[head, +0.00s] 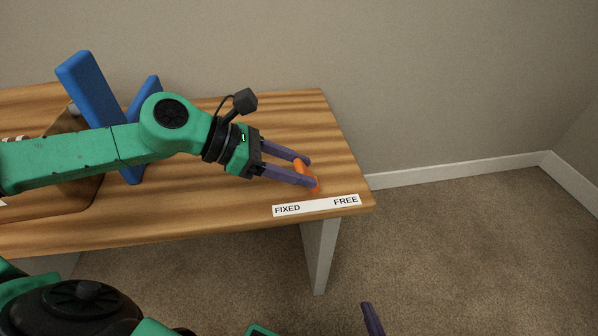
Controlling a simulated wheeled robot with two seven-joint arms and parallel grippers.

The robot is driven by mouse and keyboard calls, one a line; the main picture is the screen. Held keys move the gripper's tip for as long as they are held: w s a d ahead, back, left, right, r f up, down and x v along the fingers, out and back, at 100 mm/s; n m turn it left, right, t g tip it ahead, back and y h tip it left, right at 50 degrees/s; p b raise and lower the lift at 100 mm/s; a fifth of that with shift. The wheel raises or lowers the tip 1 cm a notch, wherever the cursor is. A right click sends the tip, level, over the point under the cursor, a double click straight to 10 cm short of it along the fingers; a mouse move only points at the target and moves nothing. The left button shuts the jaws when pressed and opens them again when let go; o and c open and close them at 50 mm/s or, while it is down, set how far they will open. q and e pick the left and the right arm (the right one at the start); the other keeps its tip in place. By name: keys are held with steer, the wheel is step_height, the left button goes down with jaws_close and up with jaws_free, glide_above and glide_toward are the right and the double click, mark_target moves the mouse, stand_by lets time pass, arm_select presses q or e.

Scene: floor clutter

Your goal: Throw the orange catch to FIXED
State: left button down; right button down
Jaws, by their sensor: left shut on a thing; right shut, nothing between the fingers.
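The orange catch (300,168) is a small bar near the right end of the wooden bench top, just behind a white label strip (316,206). The strip reads FIXED at its left end and FREE at its right end. My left gripper (308,172) reaches in from the left, its purple fingers shut on the catch. The fingers hide part of the catch, and I cannot tell which word it points to. My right gripper (372,319) shows only as a purple finger at the bottom edge; it is shut and empty, and the rest is out of frame.
A blue upright piece (92,88) stands on the bench (300,110) behind my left arm, with more blue parts beside it. A brown tray-like shape (75,190) lies partly under the arm. A grey leg (320,255) supports the bench. Carpet to the right is clear.

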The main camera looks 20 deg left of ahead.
steer(key=shift+t, duration=0.8)
steer(key=w+r, duration=0.4)
steer(key=shift+s, duration=0.1)
arm_select(q)
steer(key=shift+c, duration=1.4)
jaws_free()
steer(key=shift+a, duration=0.1)
arm_select(e)
steer(key=shift+s+f, duration=0.1)
steer(key=shift+f, duration=0.15)
